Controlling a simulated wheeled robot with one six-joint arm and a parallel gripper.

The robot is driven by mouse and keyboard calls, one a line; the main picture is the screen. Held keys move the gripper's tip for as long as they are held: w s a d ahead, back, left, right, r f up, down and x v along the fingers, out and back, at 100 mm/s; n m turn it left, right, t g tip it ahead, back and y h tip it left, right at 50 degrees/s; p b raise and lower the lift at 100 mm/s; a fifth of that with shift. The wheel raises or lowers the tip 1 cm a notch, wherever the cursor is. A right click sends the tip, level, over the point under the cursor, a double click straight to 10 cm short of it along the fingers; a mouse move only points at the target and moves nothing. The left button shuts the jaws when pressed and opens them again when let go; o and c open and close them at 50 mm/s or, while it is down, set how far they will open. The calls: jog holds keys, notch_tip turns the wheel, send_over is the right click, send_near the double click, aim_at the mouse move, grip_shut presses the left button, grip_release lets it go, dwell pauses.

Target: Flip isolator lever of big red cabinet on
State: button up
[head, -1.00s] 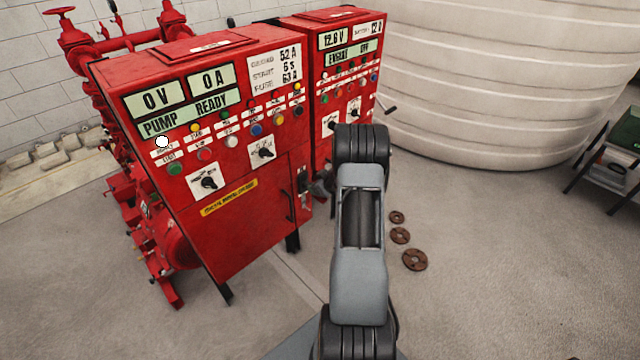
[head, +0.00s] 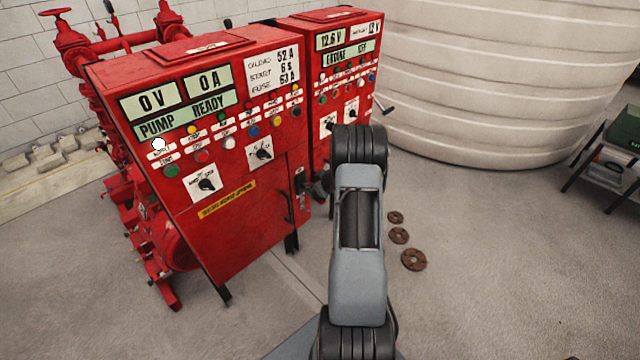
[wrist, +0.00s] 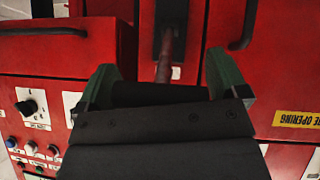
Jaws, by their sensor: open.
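The big red cabinet (head: 235,235) stands at the left in the head view, with lit displays reading 0 V, 0 A and PUMP READY. Its isolator (head: 301,181) is a small dark fitting at the right edge of its front, below the knobs. In the wrist view, the isolator lever (wrist: 165,62) is a dark reddish bar coming from a black mount. My gripper (wrist: 166,80) is open, its green-tipped fingers on either side of the lever's line. I cannot tell whether they touch it. In the head view my arm mostly hides my gripper, a dark shape beside the isolator.
A smaller red cabinet (head: 342,75) stands just right of the big one. A dark door handle (head: 290,206) is left of the isolator. Several rusty flanges (head: 413,260) lie on the floor. A large white tank (head: 500,80) stands behind. The floor at front right is clear.

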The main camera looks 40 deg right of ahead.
jog(key=v, duration=1.4)
jog(key=shift+w, duration=0.1)
jog(key=s+d+m+g+h, duration=0.2)
jog(key=s+m+g+h, duration=0.35)
jog(key=s, duration=0.25)
jog(key=s+a+r+n+y, duration=0.1)
jog(key=a+r, duration=0.4)
jog(key=a, duration=0.5)
jog(key=s+a+r+n+y, duration=0.1)
jog(key=s+a+r+y, duration=0.1)
jog(key=a+r, duration=0.4)
jog(key=s+a+r+n+y, duration=0.1)
jog(key=a+r, duration=0.4)
jog(key=a, duration=1.1)
jog(key=shift+s+a+r+y, duration=0.25)
jog(key=shift+s+y, duration=0.3)
jog(key=shift+y, duration=0.5)
